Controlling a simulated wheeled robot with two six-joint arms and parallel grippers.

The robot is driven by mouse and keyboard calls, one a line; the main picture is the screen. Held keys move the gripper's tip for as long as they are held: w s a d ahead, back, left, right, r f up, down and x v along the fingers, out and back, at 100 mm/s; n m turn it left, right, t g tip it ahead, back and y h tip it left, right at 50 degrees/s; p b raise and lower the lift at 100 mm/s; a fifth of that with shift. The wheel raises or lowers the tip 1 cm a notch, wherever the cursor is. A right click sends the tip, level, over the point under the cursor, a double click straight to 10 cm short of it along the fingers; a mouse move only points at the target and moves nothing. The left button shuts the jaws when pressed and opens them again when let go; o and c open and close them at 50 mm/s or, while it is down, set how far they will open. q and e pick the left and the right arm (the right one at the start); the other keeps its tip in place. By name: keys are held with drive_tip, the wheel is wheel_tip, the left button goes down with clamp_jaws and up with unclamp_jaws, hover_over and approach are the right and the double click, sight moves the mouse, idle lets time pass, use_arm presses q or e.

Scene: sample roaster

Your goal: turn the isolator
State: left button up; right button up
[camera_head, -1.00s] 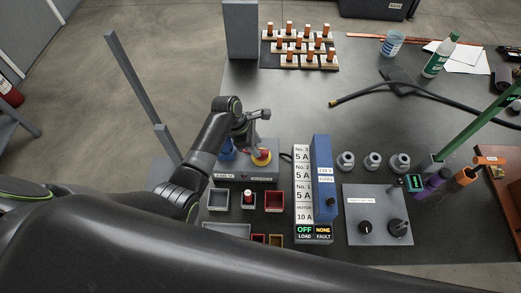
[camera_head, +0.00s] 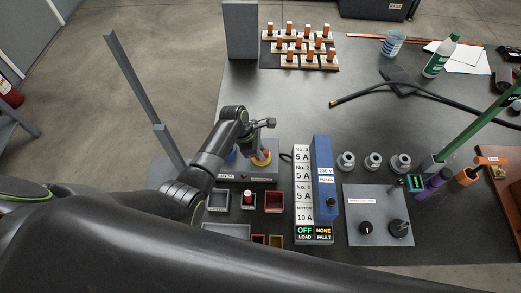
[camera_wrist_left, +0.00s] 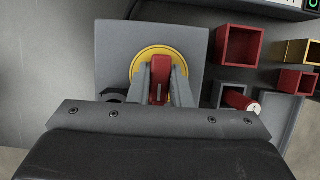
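The isolator is a grey box (camera_head: 262,175) with a yellow disc (camera_head: 266,160) and a red handle, at the left front of the table. In the left wrist view, the yellow disc (camera_wrist_left: 178,54) lies behind the upright red handle (camera_wrist_left: 159,72). My left gripper (camera_head: 261,146) is over the disc, coming from above. In the left wrist view, the two fingers of my left gripper (camera_wrist_left: 160,88) stand on either side of the red handle, very close to it. Whether they press on it cannot be told. My right gripper is not in view.
Small open bins, including a red one (camera_head: 274,201), stand in front of the isolator. A blue fuse unit (camera_head: 322,180) with a label panel (camera_head: 303,190) reading OFF and NONE stands to the right. A grey control panel (camera_head: 375,225) with knobs is farther right.

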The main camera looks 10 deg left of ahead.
use_arm(q)
drive_tip(key=shift+m, duration=0.3)
clamp_jaws()
drive_tip(key=shift+r+m+g+p, duration=0.1)
drive_tip(key=shift+m+g+p, duration=0.3)
drive_tip(key=shift+m, duration=0.2)
drive_tip(key=shift+w+m+g, duration=0.1)
drive_tip(key=shift+m+g, duration=0.2)
drive_tip(key=shift+m, duration=0.5)
drive_tip(key=m+g, duration=0.1)
drive_tip(key=m, duration=0.2)
drive_tip(key=shift+m, duration=0.3)
drive_tip(key=m+g, duration=0.1)
drive_tip(key=m, duration=0.1)
drive_tip(key=m+g+y+b, duration=0.1)
drive_tip(key=m, duration=0.2)
drive_tip(key=shift+w+d+y, duration=0.1)
drive_tip(key=shift+y, duration=0.2)
drive_tip(key=m+y+b, duration=0.1)
drive_tip(key=m, duration=0.4)
drive_tip(key=shift+g+y+b, duration=0.4)
drive_tip(key=shift+m, duration=0.5)
drive_tip(key=o, duration=0.8)
unclamp_jaws()
